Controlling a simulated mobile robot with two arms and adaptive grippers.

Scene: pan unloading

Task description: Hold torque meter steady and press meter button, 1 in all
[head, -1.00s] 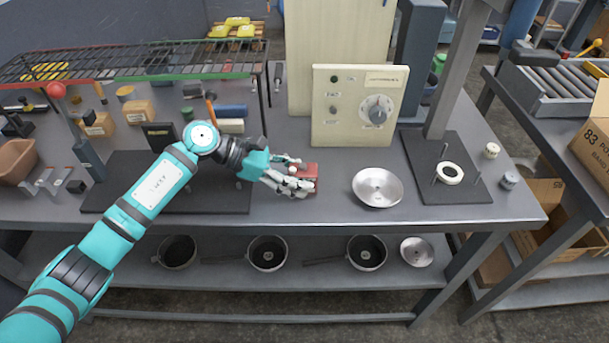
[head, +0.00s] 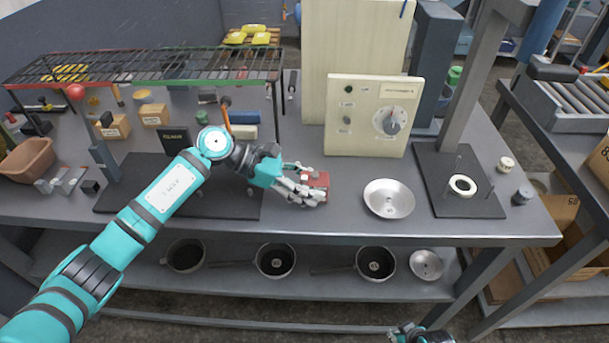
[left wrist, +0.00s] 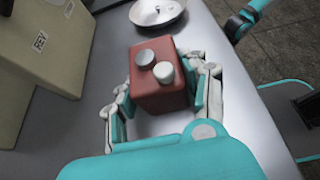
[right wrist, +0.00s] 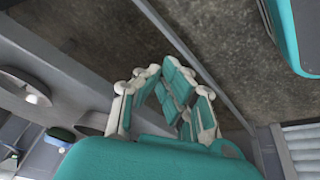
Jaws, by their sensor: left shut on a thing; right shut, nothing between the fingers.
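The torque meter is a small red box (head: 319,179) near the front edge of the bench. In the left wrist view the red box (left wrist: 152,92) shows a grey round knob (left wrist: 145,58) and a white round button (left wrist: 164,72) on top. My left gripper (head: 311,190) is shut on the box, with fingers on both sides of it in the left wrist view (left wrist: 160,100). My right gripper (head: 402,331) is low at the bottom edge of the head view, away from the box. In the right wrist view its fingers (right wrist: 168,92) are shut and empty.
A shallow metal dish (head: 389,199) lies right of the meter. A cream control panel (head: 372,117) stands behind. A dark base plate with a white ring (head: 462,186) is further right. A wire rack (head: 150,62) stands at back left. Pans (head: 275,261) sit on the lower shelf.

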